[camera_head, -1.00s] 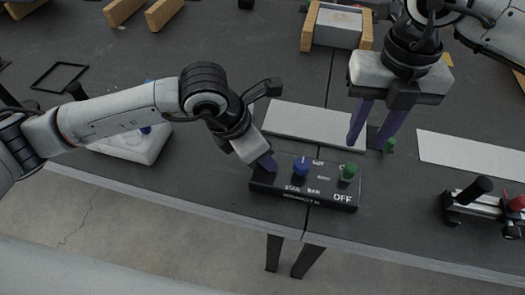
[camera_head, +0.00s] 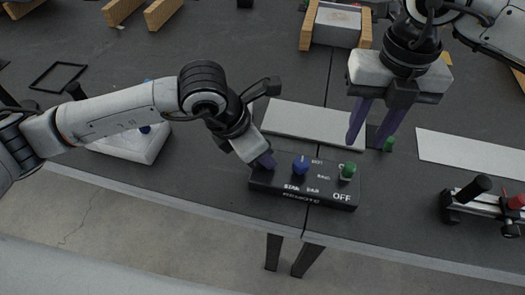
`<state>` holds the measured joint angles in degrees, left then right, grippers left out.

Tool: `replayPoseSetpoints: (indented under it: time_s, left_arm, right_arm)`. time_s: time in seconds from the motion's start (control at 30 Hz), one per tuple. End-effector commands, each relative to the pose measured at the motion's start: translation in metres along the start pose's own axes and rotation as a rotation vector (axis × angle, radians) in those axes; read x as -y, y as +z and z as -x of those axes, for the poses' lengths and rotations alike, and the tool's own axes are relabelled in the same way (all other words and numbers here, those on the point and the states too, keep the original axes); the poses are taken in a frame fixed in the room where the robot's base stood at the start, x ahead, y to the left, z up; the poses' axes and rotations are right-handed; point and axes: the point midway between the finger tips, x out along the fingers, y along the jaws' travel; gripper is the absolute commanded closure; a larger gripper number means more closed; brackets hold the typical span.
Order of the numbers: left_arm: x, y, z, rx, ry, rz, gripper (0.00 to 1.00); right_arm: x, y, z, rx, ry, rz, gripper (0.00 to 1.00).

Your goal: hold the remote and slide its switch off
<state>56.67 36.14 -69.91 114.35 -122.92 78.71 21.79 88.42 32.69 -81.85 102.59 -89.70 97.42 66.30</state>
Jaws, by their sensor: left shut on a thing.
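The remote is a black box (camera_head: 318,195) near the table's front edge, with a blue knob (camera_head: 300,164), a green knob (camera_head: 347,171) and white lettering that includes "OFF" at its right front.
A pale flat plate (camera_head: 315,123) lies behind the remote and a white sheet (camera_head: 472,162) lies to the right. A device with a black handle and red knob (camera_head: 482,202) stands at the right. A white box (camera_head: 130,145) sits under my left arm.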

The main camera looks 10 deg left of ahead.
Motion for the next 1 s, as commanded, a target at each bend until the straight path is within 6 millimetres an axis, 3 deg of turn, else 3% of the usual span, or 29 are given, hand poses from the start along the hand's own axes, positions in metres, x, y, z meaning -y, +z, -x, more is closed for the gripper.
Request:
replayPoseSetpoints:
  time_s: [0.13,0.3,0.57,1.0]
  left_arm:
    - [0.000,0.001,0.001,0.001,0.001,0.000,1.00]
    - [0.000,0.001,0.001,0.002,0.001,0.000,1.00]
    - [0.000,0.001,0.001,0.002,0.001,0.000,1.00]
    - [0.000,0.001,0.001,0.002,0.001,0.000,1.00]
  right_arm:
    - [0.000,0.000,0.000,0.000,0.000,0.000,0.70]
    - [0.000,0.000,0.000,0.000,0.000,0.000,0.99]
    - [0.003,0.004,0.000,-0.012,0.004,0.075,1.00]
    - [0.025,0.034,-0.001,-0.087,0.093,0.773,1.00]
